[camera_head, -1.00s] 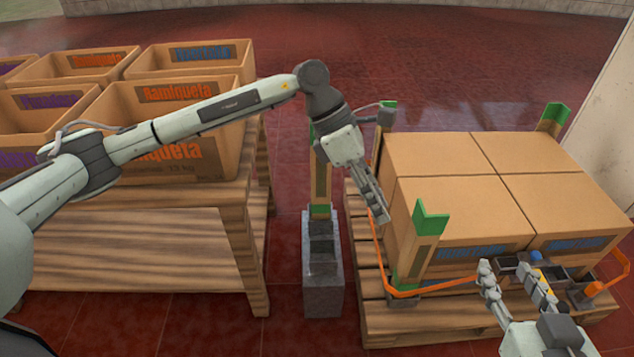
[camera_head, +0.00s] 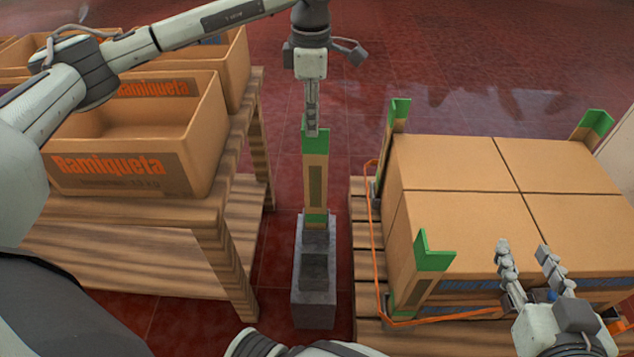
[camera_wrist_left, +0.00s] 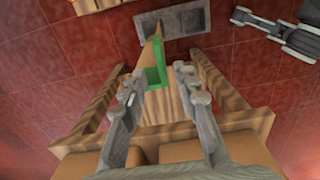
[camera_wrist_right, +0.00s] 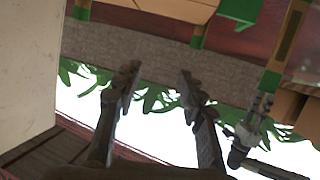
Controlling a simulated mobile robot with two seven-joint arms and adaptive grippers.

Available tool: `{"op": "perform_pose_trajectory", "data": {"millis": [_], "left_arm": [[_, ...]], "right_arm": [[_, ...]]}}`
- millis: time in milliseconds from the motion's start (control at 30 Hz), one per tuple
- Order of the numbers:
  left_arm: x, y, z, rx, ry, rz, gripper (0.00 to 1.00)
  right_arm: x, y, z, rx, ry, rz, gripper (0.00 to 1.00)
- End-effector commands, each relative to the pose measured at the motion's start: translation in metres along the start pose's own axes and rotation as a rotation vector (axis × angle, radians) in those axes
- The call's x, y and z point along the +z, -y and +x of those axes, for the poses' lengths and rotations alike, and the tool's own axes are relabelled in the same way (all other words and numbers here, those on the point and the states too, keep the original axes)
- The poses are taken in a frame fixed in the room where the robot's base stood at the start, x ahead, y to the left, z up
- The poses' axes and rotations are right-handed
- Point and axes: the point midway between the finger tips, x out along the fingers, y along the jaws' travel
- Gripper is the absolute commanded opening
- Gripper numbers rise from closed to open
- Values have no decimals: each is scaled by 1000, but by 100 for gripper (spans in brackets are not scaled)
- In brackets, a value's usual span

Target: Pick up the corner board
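A corner board (camera_head: 315,180) with green ends stands upright in a grey block (camera_head: 314,310) between the wooden table and the pallet. My left gripper (camera_head: 311,130) is at its top green end, pointing down. In the left wrist view the fingers (camera_wrist_left: 158,88) are spread, with the board's green end (camera_wrist_left: 152,76) between or just beyond the tips; contact cannot be told. Other corner boards (camera_head: 418,272) stand at corners of the boxed pallet load. My right gripper (camera_head: 524,250) is open and empty over the load's near right side, also in the right wrist view (camera_wrist_right: 158,78).
Cardboard boxes (camera_head: 470,170) fill the pallet (camera_head: 362,250), with an orange strap (camera_head: 378,270) around the boards. Open crates (camera_head: 130,135) stand on a wooden table (camera_head: 225,215) at left. Red floor is clear behind the grey block.

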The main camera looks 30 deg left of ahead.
Motion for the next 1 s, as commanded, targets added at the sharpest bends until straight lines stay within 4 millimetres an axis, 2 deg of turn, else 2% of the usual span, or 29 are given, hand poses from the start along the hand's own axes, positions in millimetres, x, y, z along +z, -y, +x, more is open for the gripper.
{"op": "perform_pose_trajectory", "data": {"millis": [100,267,500,600,767,800,1000], "left_arm": [[0,1,16,-3,-2,-1,30],[0,0,29,-2,-1,-1,30],[0,1,64,-3,-1,0,30],[0,1,71,-2,0,1,30],[0,0,72,-1,1,1,30],[0,0,72,-1,1,1,29],[0,0,71,-1,0,0,4]], "right_arm": [[-5,3,0,-6,-27,3,40],[-10,5,1,-11,-52,6,40],[-24,11,0,-23,-118,13,40],[-28,13,0,-27,-137,16,40],[-29,13,0,-28,-139,16,40],[-29,13,0,-28,-139,16,40],[-29,13,0,-28,-138,16,40]]}}
